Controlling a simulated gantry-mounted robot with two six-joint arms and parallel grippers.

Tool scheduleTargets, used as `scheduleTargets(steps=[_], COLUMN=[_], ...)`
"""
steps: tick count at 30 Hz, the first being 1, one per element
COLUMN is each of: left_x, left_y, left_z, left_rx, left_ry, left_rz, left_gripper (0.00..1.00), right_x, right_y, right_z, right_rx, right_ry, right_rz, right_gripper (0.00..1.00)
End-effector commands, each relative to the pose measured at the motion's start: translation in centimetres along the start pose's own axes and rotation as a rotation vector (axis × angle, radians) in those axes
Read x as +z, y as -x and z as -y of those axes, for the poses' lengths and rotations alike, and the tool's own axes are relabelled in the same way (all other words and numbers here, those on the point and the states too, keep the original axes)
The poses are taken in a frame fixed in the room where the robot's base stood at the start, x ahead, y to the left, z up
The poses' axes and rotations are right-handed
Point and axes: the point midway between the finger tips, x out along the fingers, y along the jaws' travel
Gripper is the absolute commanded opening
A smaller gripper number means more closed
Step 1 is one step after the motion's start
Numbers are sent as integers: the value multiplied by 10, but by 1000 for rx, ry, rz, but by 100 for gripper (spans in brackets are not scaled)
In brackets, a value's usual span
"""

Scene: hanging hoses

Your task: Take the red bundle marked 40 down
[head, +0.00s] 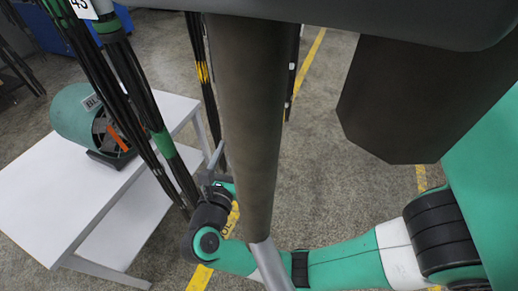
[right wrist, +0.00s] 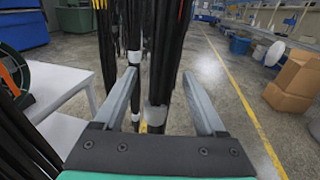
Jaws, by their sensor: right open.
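Black hose bundles (head: 135,85) with green bands hang at the left of the head view, with a white tag (head: 82,8) that seems to read 45 at the top. My right gripper (head: 216,160) is low in the middle of the head view, close to hanging hoses and partly behind my column. In the right wrist view the right gripper (right wrist: 160,74) is open. Black hoses (right wrist: 165,50) with white bands show between its fingers; I cannot tell whether they are within the jaws. My left gripper is not seen.
A white table (head: 50,190) stands at left with a green drum-like thing (head: 85,115) on it. More black hoses with yellow bands (head: 202,72) hang behind. Cardboard boxes (right wrist: 293,80) stand at right in the wrist view.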

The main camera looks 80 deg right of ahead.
Motion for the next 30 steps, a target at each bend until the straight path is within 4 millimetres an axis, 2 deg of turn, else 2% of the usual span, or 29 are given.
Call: scheduleTargets(steps=[2,12,15,30], left_x=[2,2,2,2], left_y=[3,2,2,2], left_z=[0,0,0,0], left_rx=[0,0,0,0], left_ry=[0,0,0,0], left_rz=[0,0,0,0], left_gripper=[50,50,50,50], right_x=[-4,-3,-3,-2], right_y=[0,0,0,0], right_z=[0,0,0,0], right_rx=[0,0,0,0], right_ry=[0,0,0,-1], right_rz=[0,0,0,1], right_gripper=[73,14,0,0])
